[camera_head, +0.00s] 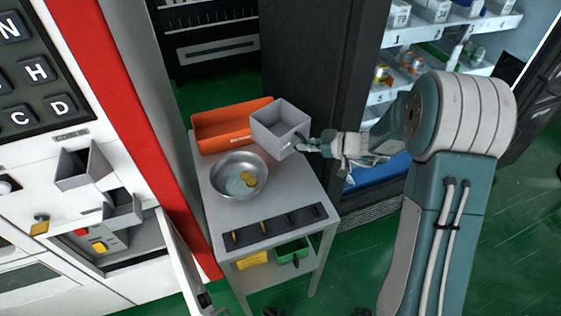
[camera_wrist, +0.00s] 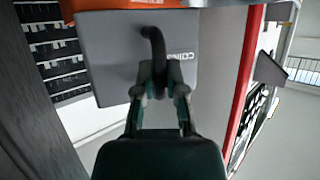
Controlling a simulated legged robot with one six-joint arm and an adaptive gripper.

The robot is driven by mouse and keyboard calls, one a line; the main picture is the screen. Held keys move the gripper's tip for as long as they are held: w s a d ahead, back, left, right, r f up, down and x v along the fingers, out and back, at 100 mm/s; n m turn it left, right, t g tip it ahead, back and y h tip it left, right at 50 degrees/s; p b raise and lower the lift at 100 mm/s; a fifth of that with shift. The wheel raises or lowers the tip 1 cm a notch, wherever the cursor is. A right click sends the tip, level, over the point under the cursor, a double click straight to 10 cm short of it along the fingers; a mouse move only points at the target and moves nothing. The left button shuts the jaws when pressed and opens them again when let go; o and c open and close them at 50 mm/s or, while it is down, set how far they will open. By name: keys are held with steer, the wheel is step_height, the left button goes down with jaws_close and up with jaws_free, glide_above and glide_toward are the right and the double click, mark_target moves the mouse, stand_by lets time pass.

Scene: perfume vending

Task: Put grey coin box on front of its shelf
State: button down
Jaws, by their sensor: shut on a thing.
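The grey coin box (camera_head: 280,128) is an open-topped box at the right back of the small grey table (camera_head: 292,185), beside the orange bin. I cannot tell whether it touches the tabletop. My gripper (camera_head: 304,144) reaches in from the right and is shut on the box's handle. In the wrist view, the box's grey front (camera_wrist: 112,62) with the lettering "COINS" faces me. The dark curved handle (camera_wrist: 153,42) sits between the fingertips of my gripper (camera_wrist: 160,84). The front partly hides the orange bin (camera_wrist: 150,4).
The orange bin (camera_head: 222,128) and a metal bowl (camera_head: 222,187) with coins stand on the table. A yellow box (camera_head: 252,260) and a green box (camera_head: 293,250) are underneath. A red-and-white machine (camera_head: 120,110) borders the left; stocked shelves (camera_head: 405,92) stand behind my arm.

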steer(key=f, duration=0.1)
steer(key=a+f, duration=0.1)
steer(key=f, duration=0.1)
steer(key=a+f, duration=0.1)
steer(key=shift+a+f, duration=0.1)
steer(key=shift+f, duration=0.2)
steer(key=shift+d+f, duration=0.15)
steer(key=shift+f, duration=0.5)
steer(key=shift+d+f, duration=0.15)
steer(key=shift+f, duration=0.45)
steer(key=shift+d+f, duration=0.25)
steer(key=shift+d, duration=0.1)
steer(key=shift+a, duration=0.1)
steer(key=c, duration=0.7)
jaws_free()
steer(key=shift+a+f, duration=0.15)
steer(key=shift+a, duration=0.2)
steer(key=shift+d, duration=0.25)
